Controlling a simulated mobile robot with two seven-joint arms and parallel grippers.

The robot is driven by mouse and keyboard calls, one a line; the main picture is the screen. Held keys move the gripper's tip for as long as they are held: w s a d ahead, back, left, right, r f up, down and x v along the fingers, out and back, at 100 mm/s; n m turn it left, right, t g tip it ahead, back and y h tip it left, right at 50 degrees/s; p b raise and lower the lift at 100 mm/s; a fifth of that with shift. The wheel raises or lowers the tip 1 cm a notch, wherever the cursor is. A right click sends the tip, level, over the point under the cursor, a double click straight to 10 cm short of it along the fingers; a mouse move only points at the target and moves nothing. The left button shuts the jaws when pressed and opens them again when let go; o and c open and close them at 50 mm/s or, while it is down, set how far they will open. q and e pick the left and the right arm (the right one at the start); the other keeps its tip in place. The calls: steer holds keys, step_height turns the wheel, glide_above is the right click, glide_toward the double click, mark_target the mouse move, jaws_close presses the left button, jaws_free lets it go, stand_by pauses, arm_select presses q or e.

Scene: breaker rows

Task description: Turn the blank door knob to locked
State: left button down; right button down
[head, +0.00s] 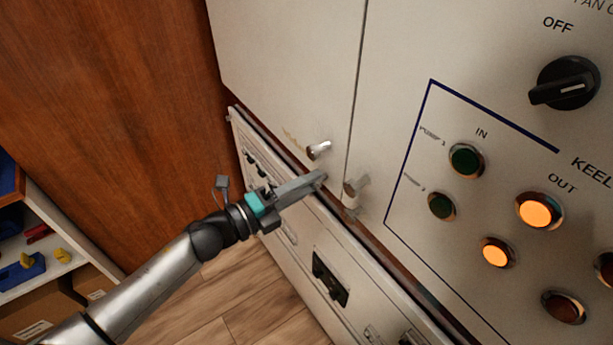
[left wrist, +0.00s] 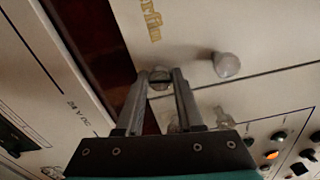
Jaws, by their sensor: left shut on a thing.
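The blank cream door (head: 285,65) fills the upper middle of the head view, with a silver round pull (head: 319,150) near its lower right corner. The pull also shows in the left wrist view (left wrist: 227,65). Below it, my left gripper (head: 320,177) reaches the door's bottom edge. In the left wrist view, a small round metal door knob (left wrist: 159,75) with a dark line across it sits between the left fingertips (left wrist: 160,79), which are shut on it. In the head view the fingers hide this knob. I cannot read which position it is in. My right gripper is not in view.
The neighbouring panel has its own pull (head: 355,187) and small knob (head: 350,213) close to my gripper's right. Farther right are lamps and a black rotary switch (head: 565,83). A lower panel (head: 300,255) runs beneath. A shelf (head: 70,262) stands at lower left.

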arm_select(q)
steer(key=shift+n+p, duration=0.5)
steer(key=shift+n, duration=0.5)
steer(key=c, duration=0.5)
jaws_free()
steer(key=shift+c, duration=0.2)
steer(key=v, duration=1.5)
steer(key=shift+s+a, duration=0.1)
